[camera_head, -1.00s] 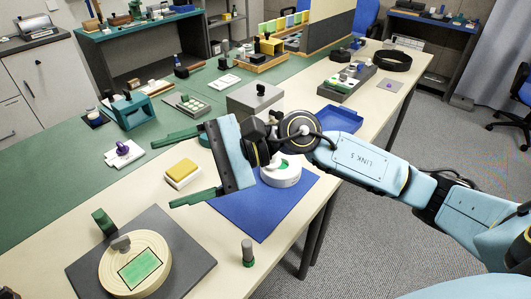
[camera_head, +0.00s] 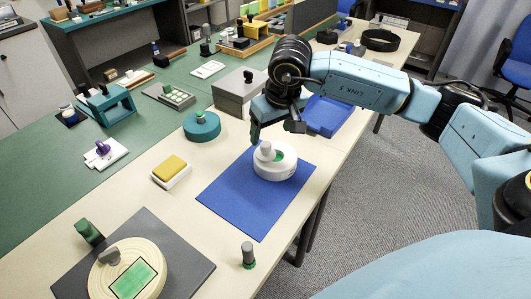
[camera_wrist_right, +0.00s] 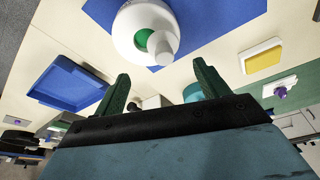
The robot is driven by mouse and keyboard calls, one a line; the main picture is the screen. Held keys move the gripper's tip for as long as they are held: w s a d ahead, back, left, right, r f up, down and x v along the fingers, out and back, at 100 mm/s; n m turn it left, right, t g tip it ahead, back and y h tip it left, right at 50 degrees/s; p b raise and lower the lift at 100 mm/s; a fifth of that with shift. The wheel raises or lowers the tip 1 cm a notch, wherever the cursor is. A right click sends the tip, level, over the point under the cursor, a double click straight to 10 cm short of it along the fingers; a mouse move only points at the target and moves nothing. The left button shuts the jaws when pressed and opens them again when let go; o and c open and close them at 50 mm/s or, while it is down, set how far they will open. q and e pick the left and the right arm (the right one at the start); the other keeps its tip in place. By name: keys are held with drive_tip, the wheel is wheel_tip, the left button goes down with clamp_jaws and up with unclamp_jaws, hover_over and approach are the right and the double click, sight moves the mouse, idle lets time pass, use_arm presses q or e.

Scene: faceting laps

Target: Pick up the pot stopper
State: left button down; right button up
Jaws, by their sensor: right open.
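A white round pot (camera_head: 275,167) stands on the blue mat (camera_head: 243,207), with a green patch on its top. A pale grey knob, which looks like the pot stopper (camera_head: 266,149), stands up from it. My right gripper (camera_head: 276,132) is open and empty, just behind and above the stopper. In the right wrist view, the white pot (camera_wrist_right: 127,30) and pale stopper (camera_wrist_right: 161,44) show beyond the spread green fingers (camera_wrist_right: 163,76), roughly in line with the gap. They look apart from the fingers. My left gripper is not in view.
A grey box (camera_head: 238,92) and teal round pot (camera_head: 202,126) stand behind left. A blue tray (camera_head: 328,116) is right of the gripper. A yellow-topped block (camera_head: 171,171), a small grey-green peg (camera_head: 248,254) and a cream round pot (camera_head: 118,282) stand nearer.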

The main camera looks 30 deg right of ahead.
sight(266, 144)
drive_tip(key=x, duration=0.6)
drive_tip(key=shift+a+f, duration=0.35)
drive_tip(key=shift+f, duration=0.05)
drive_tip(key=c, duration=1.1)
